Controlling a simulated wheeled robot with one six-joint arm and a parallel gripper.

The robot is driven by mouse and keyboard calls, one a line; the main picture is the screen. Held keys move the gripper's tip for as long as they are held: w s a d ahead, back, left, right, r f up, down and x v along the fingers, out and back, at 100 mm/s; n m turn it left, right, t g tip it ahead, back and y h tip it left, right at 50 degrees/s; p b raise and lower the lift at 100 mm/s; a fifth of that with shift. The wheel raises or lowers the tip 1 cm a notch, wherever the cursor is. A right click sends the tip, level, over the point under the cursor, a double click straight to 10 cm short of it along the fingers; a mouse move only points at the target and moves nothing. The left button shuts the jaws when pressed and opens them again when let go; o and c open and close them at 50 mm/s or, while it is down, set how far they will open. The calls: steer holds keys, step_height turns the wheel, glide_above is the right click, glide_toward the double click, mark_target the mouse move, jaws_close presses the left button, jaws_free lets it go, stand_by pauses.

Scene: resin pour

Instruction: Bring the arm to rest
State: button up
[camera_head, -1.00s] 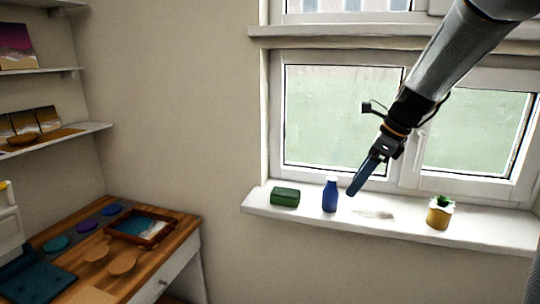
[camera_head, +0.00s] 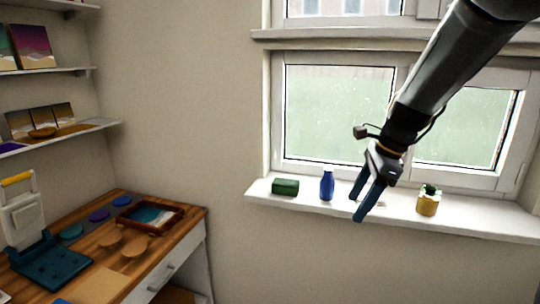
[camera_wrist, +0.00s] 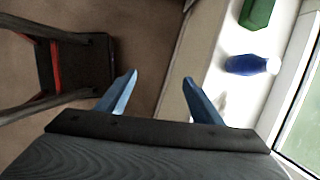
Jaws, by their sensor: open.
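My arm reaches down from the upper right in the head view. My gripper (camera_head: 358,202) has two blue fingers spread apart with nothing between them. It hangs in front of the window sill (camera_head: 460,225), between a blue bottle (camera_head: 327,186) and a yellow pot with a green plant (camera_head: 428,202). In the wrist view my gripper (camera_wrist: 160,85) is also open and empty, over the brown floor beside the sill's edge. The blue bottle (camera_wrist: 252,65) stands on the sill to the right of the fingers there, apart from them.
A green box (camera_head: 285,187) sits on the sill left of the bottle. A wooden desk (camera_head: 165,250) at the lower left holds a framed tray (camera_head: 150,216) and several coloured discs. Shelves line the left wall. A dark stool-like object (camera_wrist: 75,65) stands on the floor in the wrist view.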

steer(key=s+a+f+n+h, duration=0.1)
steer(key=s+f+n, duration=0.4)
steer(key=s+n, duration=0.4)
steer(key=s+a+f+n+h, duration=0.2)
steer(key=s+f+n, duration=0.4)
steer(key=s+n, duration=0.3)
steer(key=shift+s+a+f+n, duration=0.15)
steer(key=shift+n, duration=0.65)
